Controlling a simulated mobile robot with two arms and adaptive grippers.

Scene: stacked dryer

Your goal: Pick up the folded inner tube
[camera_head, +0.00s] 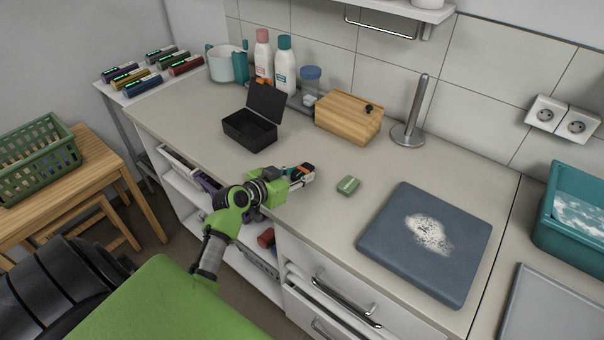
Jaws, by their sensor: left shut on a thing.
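The folded inner tube (301,169) looks like a small black bundle with an orange-red band. It sits between the fingertips of my left gripper (304,174), which is shut on it. The gripper reaches in over the counter's front edge, left of a small green box (348,185). The fingers hide part of the bundle. I cannot tell whether it touches the counter or is slightly above it. My right gripper is not in view.
An open black case (251,128), a wooden box (349,116) and a metal paper-towel stand (408,134) are behind the gripper. A blue-grey board (385,229) with white powder lies to the right. Bottles stand at the back. An open drawer (330,303) juts out below.

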